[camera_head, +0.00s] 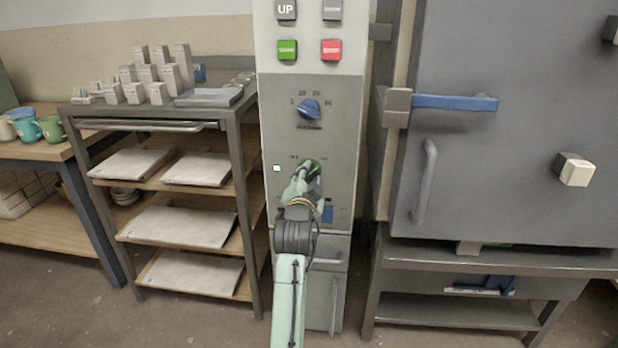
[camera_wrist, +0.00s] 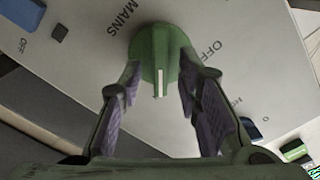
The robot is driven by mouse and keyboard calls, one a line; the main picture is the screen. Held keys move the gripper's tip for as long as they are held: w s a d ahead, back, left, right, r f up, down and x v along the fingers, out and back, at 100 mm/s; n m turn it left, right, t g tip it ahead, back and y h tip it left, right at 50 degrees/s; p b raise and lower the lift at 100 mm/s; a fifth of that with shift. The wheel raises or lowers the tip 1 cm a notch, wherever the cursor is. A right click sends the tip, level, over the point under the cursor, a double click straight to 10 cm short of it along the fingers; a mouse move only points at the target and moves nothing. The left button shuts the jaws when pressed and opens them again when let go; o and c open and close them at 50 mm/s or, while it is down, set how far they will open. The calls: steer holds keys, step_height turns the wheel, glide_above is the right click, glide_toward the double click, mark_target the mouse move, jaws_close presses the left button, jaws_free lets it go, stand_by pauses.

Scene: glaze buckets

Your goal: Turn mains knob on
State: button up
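The green mains knob (camera_wrist: 156,42) is on the grey panel face, with the word MAINS printed beside it and OFF on its other side in the wrist view. A white mark runs along its grip. My gripper (camera_wrist: 159,68) has its two purple-padded fingers apart, one on each side of the knob. A gap shows between the pads and the knob's narrow grip, so it does not look clamped. In the head view my gripper (camera_head: 308,172) reaches the control panel (camera_head: 275,130) and covers most of the green knob (camera_head: 314,166).
A blue dial (camera_head: 309,109) sits above the mains knob, with green (camera_head: 287,49) and red (camera_head: 331,50) buttons higher up. A shelf rack (camera_head: 242,170) stands close on the left. A kiln door with a blue handle (camera_head: 455,103) is on the right.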

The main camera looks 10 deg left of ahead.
steer(key=s, duration=1.2)
